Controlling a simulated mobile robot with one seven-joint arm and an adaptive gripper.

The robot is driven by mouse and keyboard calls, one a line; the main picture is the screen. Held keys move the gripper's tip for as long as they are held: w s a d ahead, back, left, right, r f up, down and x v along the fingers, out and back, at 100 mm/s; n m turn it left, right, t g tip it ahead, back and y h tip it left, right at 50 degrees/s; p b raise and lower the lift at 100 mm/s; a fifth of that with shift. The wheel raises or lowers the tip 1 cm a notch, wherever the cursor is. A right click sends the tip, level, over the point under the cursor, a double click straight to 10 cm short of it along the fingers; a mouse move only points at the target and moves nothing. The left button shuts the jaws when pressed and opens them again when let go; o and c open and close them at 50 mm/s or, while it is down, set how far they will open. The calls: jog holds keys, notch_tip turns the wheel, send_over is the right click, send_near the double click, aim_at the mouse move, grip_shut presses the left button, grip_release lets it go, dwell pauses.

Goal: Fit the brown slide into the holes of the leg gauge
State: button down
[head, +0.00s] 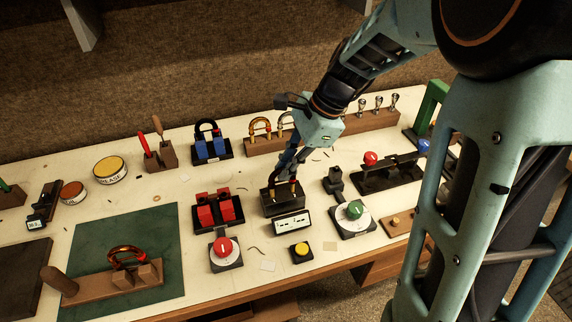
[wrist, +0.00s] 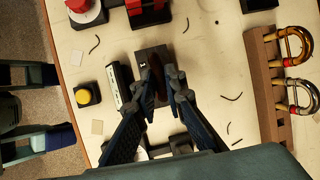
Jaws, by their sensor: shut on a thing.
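My gripper (head: 281,178) is shut on the brown slide, right above the leg gauge. In the wrist view the slide (wrist: 155,82) shows as a dark brown bar between my fingertips (wrist: 163,73). The leg gauge (head: 283,202) is a dark block with a white display (head: 291,224) at its front; its block also shows in the wrist view (wrist: 146,53). Short brass-coloured leg parts show just at the block's top, below my fingers. My fingers hide most of the slide, and I cannot tell how deep its legs sit in the holes.
Red blocks (head: 217,208) stand left of the gauge, and a green-knobbed dial (head: 354,210) stands right. A yellow button (head: 301,250) is in front. A wooden rack (head: 264,146) with brass slides is behind. A copper slide (head: 126,256) rests on a wooden fixture at the left.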

jog(key=shift+f+b, duration=0.35)
jog(key=shift+f, duration=0.25)
jog(key=c, duration=1.9)
grip_release()
jog(key=v, duration=1.2)
